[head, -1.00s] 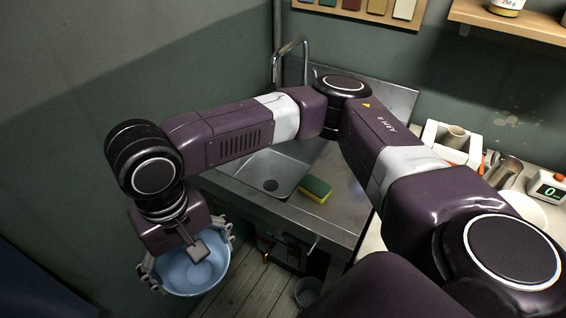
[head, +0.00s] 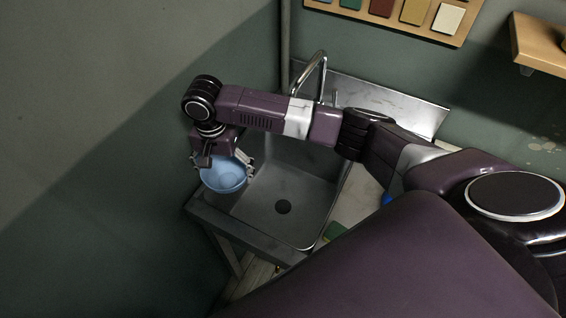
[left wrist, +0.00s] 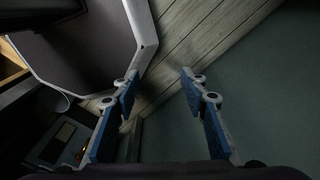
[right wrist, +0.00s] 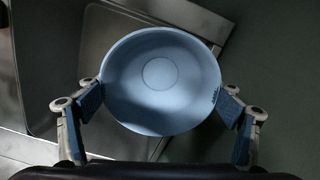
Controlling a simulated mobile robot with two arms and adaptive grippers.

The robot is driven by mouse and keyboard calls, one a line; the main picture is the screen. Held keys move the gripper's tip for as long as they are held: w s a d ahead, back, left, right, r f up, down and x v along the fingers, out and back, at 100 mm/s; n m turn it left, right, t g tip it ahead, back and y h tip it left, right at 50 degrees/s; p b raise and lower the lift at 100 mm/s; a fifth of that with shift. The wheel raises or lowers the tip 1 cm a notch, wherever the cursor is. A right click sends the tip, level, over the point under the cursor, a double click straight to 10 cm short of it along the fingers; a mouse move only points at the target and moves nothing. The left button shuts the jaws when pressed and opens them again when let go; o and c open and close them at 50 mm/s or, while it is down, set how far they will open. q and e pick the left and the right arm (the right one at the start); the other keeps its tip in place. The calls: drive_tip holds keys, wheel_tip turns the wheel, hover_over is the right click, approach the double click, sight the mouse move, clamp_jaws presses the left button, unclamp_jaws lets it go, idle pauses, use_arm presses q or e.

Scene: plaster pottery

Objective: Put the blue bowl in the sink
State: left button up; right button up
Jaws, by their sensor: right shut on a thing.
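The blue bowl (head: 224,176) is held by my right gripper (head: 222,160) over the left edge of the sink (head: 280,205) in the head view. In the right wrist view the bowl (right wrist: 160,82) sits between the two fingers of my right gripper (right wrist: 160,105), with its open side facing the camera. The sink basin (right wrist: 105,35) shows behind the bowl there, with the edge running under it. My left gripper (left wrist: 160,85) shows in the left wrist view, with its fingers apart and nothing between them. It is outside the head view.
A chrome tap (head: 318,72) stands at the back of the sink. Part of a green sponge (head: 334,230) shows at the sink's right front edge. A green wall closes the left side. The visible basin floor is bare around its drain (head: 283,207).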

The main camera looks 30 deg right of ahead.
use_arm(q)
wheel_tip(320, 180, up, 5)
drive_tip(key=w+d+p, duration=0.1)
drive_tip(key=w+p, duration=0.2)
drive_tip(key=p, duration=0.1)
use_arm(e)
drive_tip(key=s+d+f+m, duration=0.2)
drive_tip(key=d+f+m, duration=0.1)
drive_tip(key=d+f, duration=0.75)
drive_tip(key=shift+m, duration=0.3)
drive_tip(key=f+b, duration=0.4)
drive_tip(key=b, duration=0.2)
drive_tip(key=d+f+b, duration=0.1)
drive_tip(key=f+b, duration=0.4)
drive_tip(key=b, duration=0.1)
drive_tip(key=d+f+b, duration=0.1)
drive_tip(key=f+b, duration=0.4)
drive_tip(key=b, duration=0.2)
drive_tip(key=shift+s, duration=0.1)
wheel_tip(320, 180, down, 4)
drive_tip(key=b, duration=0.5)
drive_tip(key=shift+f, duration=0.25)
use_arm(q)
wheel_tip(320, 180, down, 24)
drive_tip(key=s, duration=0.1)
drive_tip(key=shift+s+a, duration=0.15)
use_arm(e)
drive_tip(key=shift+r, duration=0.1)
